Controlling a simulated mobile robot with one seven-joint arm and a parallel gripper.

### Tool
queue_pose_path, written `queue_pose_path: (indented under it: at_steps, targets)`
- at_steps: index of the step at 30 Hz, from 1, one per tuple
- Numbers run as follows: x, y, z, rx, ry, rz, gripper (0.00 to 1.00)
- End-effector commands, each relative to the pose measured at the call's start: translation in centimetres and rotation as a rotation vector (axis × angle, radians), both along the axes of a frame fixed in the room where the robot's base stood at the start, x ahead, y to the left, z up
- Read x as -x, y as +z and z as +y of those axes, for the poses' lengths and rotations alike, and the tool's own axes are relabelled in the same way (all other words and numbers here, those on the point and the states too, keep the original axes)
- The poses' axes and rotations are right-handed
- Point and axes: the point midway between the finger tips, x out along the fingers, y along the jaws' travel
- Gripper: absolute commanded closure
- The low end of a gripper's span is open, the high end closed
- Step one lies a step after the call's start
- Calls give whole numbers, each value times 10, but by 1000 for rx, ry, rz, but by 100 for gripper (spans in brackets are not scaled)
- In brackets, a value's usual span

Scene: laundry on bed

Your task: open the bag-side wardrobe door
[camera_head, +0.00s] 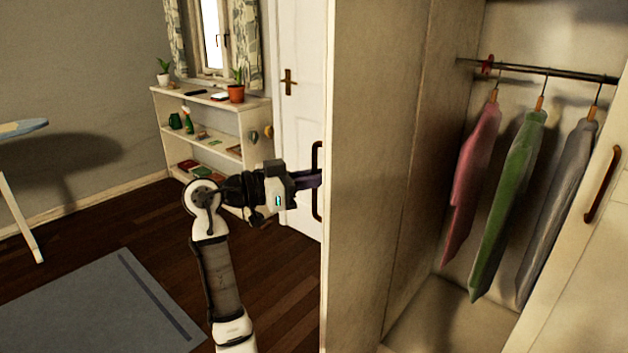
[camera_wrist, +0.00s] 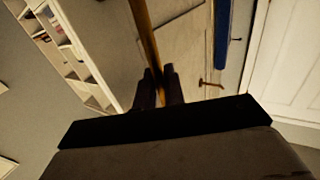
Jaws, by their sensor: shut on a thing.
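A pale wardrobe door (camera_head: 375,120) stands swung open, its broad face toward me, and the wardrobe inside shows to its right. Its dark bar handle (camera_head: 317,155) is at the door's left edge. My gripper (camera_head: 314,180) reaches it from the left and is shut on it; the door edge partly hides the fingertips. In the wrist view my gripper (camera_wrist: 160,82) has its two dark fingers on either side of the brown handle bar (camera_wrist: 145,35). A second wardrobe door (camera_head: 590,270) with its own handle (camera_head: 602,183) is at the right. No bag is in view.
Pink, green and grey garments (camera_head: 515,180) hang from a rail (camera_head: 540,70) inside the wardrobe. A white shelf unit (camera_head: 210,130) and a white room door (camera_head: 300,75) stand behind my arm.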

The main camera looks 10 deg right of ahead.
Motion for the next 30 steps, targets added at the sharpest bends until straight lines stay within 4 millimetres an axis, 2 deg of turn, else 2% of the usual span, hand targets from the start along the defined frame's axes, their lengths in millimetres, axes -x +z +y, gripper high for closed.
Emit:
queue_pose_path:
  at_steps: [20,21,23,30]
  targets:
    - [-1,0,-1,-1,0,1,100]
    - [-1,0,-1,-1,0,1,84]
    - [-1,0,-1,-1,0,1,76]
    - [-1,0,-1,-1,0,0,75]
